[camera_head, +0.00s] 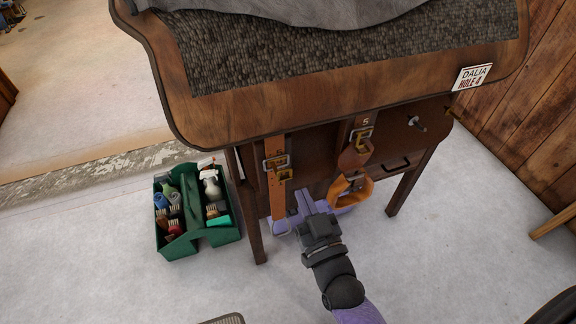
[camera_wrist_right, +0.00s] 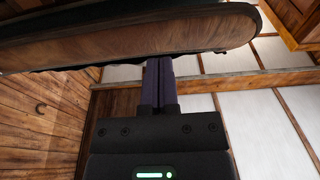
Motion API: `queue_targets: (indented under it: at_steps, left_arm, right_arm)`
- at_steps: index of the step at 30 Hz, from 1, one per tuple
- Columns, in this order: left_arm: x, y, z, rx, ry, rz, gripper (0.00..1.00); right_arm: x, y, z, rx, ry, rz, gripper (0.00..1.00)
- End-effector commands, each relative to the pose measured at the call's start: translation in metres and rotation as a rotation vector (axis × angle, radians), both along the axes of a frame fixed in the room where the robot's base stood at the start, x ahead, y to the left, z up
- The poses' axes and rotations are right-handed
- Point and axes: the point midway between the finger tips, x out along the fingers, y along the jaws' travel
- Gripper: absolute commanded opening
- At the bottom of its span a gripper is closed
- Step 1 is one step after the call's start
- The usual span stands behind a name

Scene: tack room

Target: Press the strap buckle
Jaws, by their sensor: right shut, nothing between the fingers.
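Two orange leather straps hang from the front of a wooden stand (camera_head: 210,115). The left strap (camera_head: 276,205) carries a metal buckle (camera_head: 277,162) with a second brass piece just below it. The right strap (camera_head: 353,160) has a brass buckle (camera_head: 361,134) near its top and a looped lower end. My right gripper (camera_head: 305,202) is below the stand's edge, between the lower ends of the straps. Its purple fingers are shut and empty, and they show together in the right wrist view (camera_wrist_right: 158,82). I cannot tell whether they touch a strap. My left gripper is out of view.
A green caddy (camera_head: 205,240) with brushes and bottles stands on the floor left of the stand's leg. A white sign (camera_head: 472,77) is on the stand's right side, above a metal knob (camera_head: 416,123). A wooden wall stands at right. Pale floor in front is mostly clear.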

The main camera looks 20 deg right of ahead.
Motion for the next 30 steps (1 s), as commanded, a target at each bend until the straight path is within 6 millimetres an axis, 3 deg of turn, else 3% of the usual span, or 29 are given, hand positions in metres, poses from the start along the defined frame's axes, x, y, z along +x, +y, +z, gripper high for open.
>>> queue_targets:
  at_steps: [8,21,24,30]
  left_arm:
    - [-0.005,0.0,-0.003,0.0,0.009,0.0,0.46]
    - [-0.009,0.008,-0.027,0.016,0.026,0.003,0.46]
    - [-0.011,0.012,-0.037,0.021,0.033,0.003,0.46]
    - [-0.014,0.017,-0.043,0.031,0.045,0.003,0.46]
  right_arm:
    - [0.012,0.0,0.001,0.0,-0.001,0.0,0.0]
    - [0.101,0.004,0.009,-0.001,0.005,0.002,0.0]
    - [0.096,0.003,-0.011,-0.001,0.008,0.001,0.0]
    - [0.092,0.003,-0.025,-0.001,0.006,0.001,0.0]
